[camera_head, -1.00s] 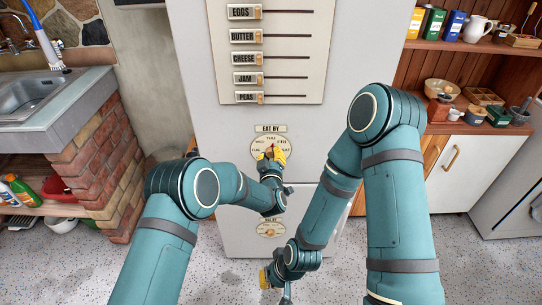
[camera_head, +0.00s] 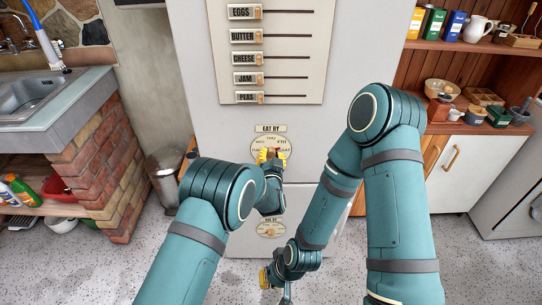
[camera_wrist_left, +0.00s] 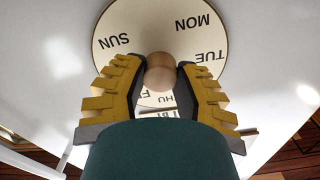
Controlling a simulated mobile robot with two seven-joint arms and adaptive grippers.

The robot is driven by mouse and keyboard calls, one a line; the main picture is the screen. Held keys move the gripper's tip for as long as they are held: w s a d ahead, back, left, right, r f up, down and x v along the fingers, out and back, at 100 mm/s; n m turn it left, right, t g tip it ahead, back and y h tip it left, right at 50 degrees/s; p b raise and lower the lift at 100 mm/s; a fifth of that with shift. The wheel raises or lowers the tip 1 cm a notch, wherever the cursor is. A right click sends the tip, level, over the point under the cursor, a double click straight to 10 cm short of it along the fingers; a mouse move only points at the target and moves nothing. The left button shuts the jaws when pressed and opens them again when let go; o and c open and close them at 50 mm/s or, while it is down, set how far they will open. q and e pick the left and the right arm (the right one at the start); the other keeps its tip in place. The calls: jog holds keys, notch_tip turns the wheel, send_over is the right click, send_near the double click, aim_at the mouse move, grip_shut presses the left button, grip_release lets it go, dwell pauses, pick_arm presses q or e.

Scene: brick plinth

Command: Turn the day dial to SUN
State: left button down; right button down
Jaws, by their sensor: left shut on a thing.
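The round cream day dial (camera_head: 256,143) is on the fridge front under an EAT BY label (camera_head: 271,128). In the left wrist view the dial (camera_wrist_left: 107,22) shows SUN, MON and TUE, with THU partly hidden. My left gripper (camera_head: 272,154) is shut on the dial's round wooden knob (camera_wrist_left: 160,72), with a yellow finger on each side. It covers the dial's lower middle in the head view. I cannot make out which day the dial points to. My right gripper (camera_head: 265,278) hangs low in front of the fridge, away from the dial; its opening is unclear.
A smaller dial (camera_head: 270,230) is lower on the fridge. A board of labelled sliders (camera_head: 285,60) is above. A sink counter (camera_head: 75,100) on brick stands left, with a bin (camera_head: 163,180) beside the fridge. Shelves (camera_head: 470,48) and a cabinet (camera_head: 468,165) stand right.

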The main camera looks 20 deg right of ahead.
aim_at(271, 124)
pick_arm(q)
jog(key=m, duration=0.7)
jog(key=shift+d+r, duration=0.1)
jog(key=shift+r, duration=0.15)
jog(key=m, duration=0.6)
jog(key=shift+m, duration=0.4)
jog(key=c, duration=0.6)
grip_release()
jog(key=shift+w, duration=0.1)
jog(key=shift+f, duration=0.15)
notch_tip(271, 124, up, 10)
jog(key=shift+r, duration=0.1)
